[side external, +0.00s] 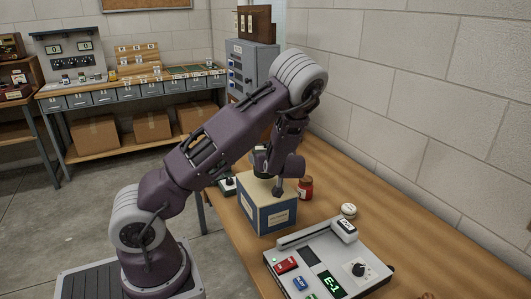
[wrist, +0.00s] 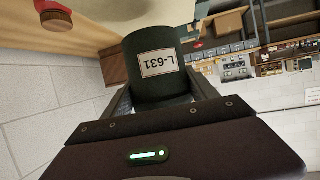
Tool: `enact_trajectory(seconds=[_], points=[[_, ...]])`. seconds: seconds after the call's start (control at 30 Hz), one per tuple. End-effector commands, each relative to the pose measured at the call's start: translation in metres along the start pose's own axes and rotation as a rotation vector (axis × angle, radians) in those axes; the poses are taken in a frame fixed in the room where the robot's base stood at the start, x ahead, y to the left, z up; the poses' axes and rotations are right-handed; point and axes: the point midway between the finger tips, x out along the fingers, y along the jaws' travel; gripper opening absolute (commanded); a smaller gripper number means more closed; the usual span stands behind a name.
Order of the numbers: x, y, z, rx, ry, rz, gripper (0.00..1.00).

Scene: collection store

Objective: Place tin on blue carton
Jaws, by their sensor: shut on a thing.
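The tin is a dark green cylinder with a pale label reading L-631, large in the middle of the wrist view (wrist: 150,85). My gripper (wrist: 162,95) is shut on it, one finger on each side. In the side view the tin (side external: 260,164) is a small dark shape, partly hidden by my gripper (side external: 269,172).
A red jar (side external: 305,188) stands close to the right of the carton, and a whitish ball-like object (side external: 348,210) lies farther right. A grey control panel (side external: 330,262) covers the table's near part. A dark device (side external: 228,186) sits left of the carton. The block wall (side external: 430,110) runs along the table.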

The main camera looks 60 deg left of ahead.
Motion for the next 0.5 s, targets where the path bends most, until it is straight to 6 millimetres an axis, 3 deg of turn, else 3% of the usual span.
enact_trajectory(seconds=[0.2, 0.5], points=[[0.013, 0.000, 0.029, 0.000, 0.005, 0.000, 0.00], [0.015, 0.000, 0.034, -0.003, 0.004, 0.001, 0.00]])
